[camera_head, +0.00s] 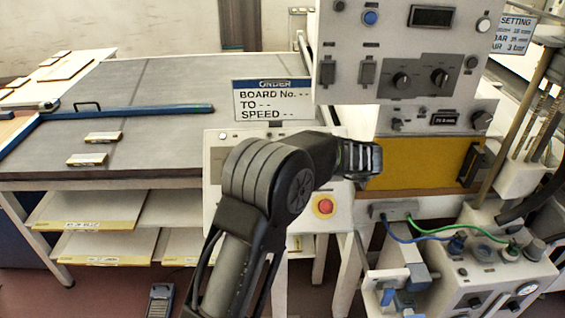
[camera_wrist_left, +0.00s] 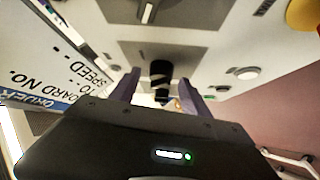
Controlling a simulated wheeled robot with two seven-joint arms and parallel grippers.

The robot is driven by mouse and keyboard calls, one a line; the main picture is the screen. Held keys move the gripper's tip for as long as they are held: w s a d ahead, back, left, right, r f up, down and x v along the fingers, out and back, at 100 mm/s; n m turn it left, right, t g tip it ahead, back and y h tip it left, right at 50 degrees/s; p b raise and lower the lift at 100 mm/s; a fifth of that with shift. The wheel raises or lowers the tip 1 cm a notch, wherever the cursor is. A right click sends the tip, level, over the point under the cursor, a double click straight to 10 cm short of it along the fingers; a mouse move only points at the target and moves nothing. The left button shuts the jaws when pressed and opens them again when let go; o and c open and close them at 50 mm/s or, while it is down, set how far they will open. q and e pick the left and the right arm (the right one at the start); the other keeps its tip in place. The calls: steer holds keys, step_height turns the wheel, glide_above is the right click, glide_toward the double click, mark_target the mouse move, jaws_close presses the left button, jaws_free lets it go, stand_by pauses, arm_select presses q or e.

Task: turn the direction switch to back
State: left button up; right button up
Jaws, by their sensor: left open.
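My left gripper (camera_head: 363,159) is in front of the pale control box (camera_head: 338,214) in the head view, and my arm covers much of that box. In the left wrist view my left gripper (camera_wrist_left: 159,76) is open, with one finger on each side of a black switch knob (camera_wrist_left: 161,79) on a grey plate (camera_wrist_left: 196,65). I cannot tell whether the fingers touch the knob. Its markings are not readable, so its setting and whether it is the direction switch cannot be told. In the head view this knob is hidden. My right gripper is not in view.
A red emergency button (camera_head: 323,207) sits on the box, close below my arm. The board sign (camera_head: 272,99) stands behind left. An upper panel (camera_head: 400,55) with knobs hangs above. Hoses and a pump unit (camera_head: 480,270) crowd the right. A grey table (camera_head: 150,85) fills the left.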

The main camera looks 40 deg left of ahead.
arm_select(q)
steer(key=v, duration=0.7)
steer(key=shift+d+p, duration=0.35)
steer(key=shift+p, duration=0.1)
steer(key=shift+d, duration=0.1)
